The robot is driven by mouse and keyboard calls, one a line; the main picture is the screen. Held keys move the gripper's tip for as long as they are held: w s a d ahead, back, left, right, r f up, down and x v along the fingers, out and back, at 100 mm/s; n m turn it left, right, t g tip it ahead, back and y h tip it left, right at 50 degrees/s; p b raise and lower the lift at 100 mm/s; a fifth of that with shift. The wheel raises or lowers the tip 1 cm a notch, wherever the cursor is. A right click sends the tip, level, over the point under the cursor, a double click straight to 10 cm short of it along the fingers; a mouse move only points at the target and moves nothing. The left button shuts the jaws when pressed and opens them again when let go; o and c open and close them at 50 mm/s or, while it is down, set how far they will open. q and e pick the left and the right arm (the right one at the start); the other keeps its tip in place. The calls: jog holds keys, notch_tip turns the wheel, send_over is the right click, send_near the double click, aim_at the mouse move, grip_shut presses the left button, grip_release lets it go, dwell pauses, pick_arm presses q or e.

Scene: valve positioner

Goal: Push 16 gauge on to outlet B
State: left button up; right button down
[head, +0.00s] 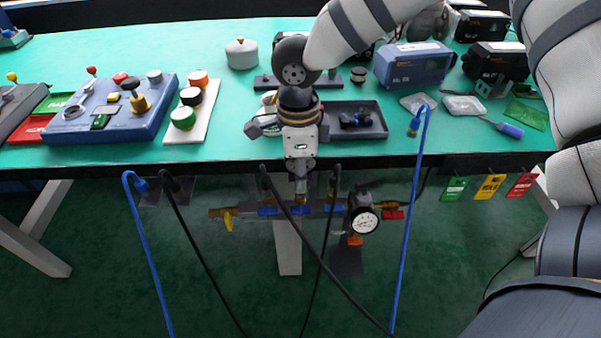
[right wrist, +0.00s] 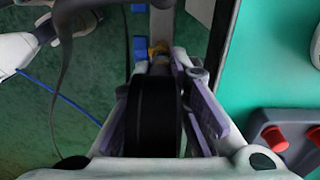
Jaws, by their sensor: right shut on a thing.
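My right gripper (head: 300,178) points down at the table's front edge. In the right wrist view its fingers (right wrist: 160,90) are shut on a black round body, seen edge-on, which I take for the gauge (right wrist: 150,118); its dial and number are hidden. The outlet manifold (head: 320,210) runs below the edge, with blue blocks and a yellow handle at its left. A brass fitting (right wrist: 158,48) shows just beyond the held gauge; I cannot tell whether they touch or which outlet it is. Another gauge (head: 364,222), white-faced, sits at the manifold's right. My left gripper is not in view.
Blue and black hoses (head: 408,220) hang before and beside the manifold. Green, yellow and red tags (head: 489,187) hang at the right edge. A dark tray (head: 368,131), a blue control box (head: 118,115) and a blue instrument (head: 412,66) stand on the green tabletop.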

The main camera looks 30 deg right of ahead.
jog(key=shift+f, duration=0.55)
jog(key=c, duration=1.5)
grip_release()
jog(key=shift+o, duration=0.2)
jog(key=shift+r, duration=0.1)
